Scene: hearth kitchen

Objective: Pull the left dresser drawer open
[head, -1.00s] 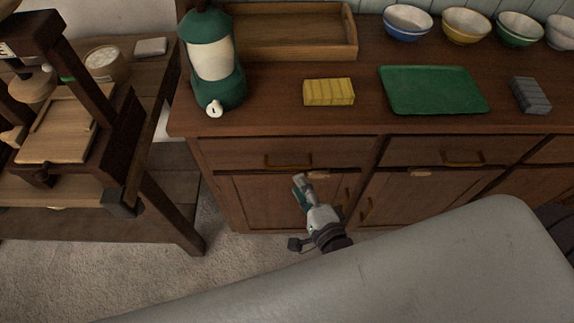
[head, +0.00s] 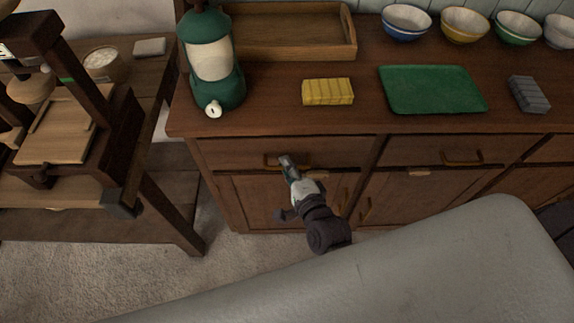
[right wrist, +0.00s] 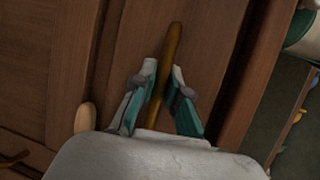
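The left dresser drawer (head: 230,153) is shut, its wooden front flush under the top of the dresser. Its bar handle (head: 271,161) is partly hidden by my right gripper (head: 287,165), which is at the handle in the head view. In the right wrist view, the handle (right wrist: 170,60) runs between the two fingers of my right gripper (right wrist: 164,70). The fingers are apart, one on each side of the handle, with a narrow gap beside it; contact cannot be made out. My left gripper is not in view.
A green drink dispenser (head: 212,65), a yellow block (head: 328,92), a green tray (head: 435,90) and bowls (head: 406,22) stand on the dresser. A second drawer (head: 420,150) is to the right. A wooden workbench (head: 165,215) is at left. Carpet (head: 250,260) lies in front.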

